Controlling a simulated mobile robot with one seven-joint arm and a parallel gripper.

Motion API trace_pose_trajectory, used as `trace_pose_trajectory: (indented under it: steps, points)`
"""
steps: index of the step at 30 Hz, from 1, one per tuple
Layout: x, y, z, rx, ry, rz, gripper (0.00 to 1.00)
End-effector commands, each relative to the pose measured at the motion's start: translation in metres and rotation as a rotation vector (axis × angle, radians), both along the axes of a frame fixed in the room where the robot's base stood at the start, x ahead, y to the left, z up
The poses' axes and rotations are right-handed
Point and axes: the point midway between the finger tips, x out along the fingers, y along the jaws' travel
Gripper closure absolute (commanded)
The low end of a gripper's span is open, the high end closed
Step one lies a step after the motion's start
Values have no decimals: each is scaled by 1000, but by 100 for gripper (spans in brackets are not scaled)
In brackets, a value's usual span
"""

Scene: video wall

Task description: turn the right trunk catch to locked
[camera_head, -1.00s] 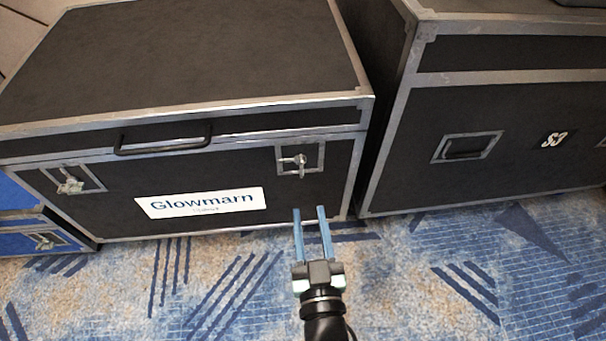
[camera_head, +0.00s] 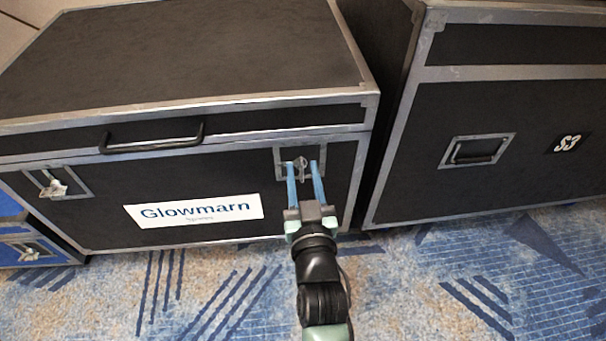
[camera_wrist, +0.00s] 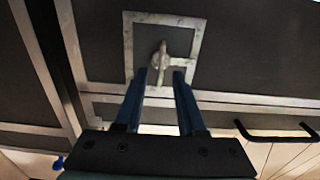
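The black trunk (camera_head: 230,168) with silver edges and a "Glowmarn" label stands on the carpet. Its right catch (camera_head: 300,164) is a small metal wing knob in a square silver frame on the front face. The knob also shows in the wrist view (camera_wrist: 161,60), its wing pointing roughly along the gap between the fingers. My gripper (camera_head: 303,166) is open, its two blue fingers on either side of the knob in the head view. In the wrist view the fingertips (camera_wrist: 160,76) flank the knob's near end; contact is not visible. The left catch (camera_head: 53,186) is at the trunk's left.
A black handle (camera_head: 152,144) sticks out from the trunk's front between the catches. A second black case (camera_head: 500,140) marked "S3" stands to the right, across a narrow gap. A blue case (camera_head: 30,248) is at the left. Patterned carpet lies in front.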

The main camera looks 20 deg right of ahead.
Motion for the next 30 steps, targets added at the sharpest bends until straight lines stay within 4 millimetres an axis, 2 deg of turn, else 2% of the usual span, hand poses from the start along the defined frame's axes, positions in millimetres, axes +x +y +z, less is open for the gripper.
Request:
trace_pose_trajectory:
  steps: [2,6,9,22,30]
  points:
    - [0,0,0,0,0,0,61]
    - [0,0,0,0,0,0,86]
    - [0,0,0,0,0,0,100]
    - [0,0,0,11,-3,0,100]
    - [-1,-2,1,114,-33,-1,100]
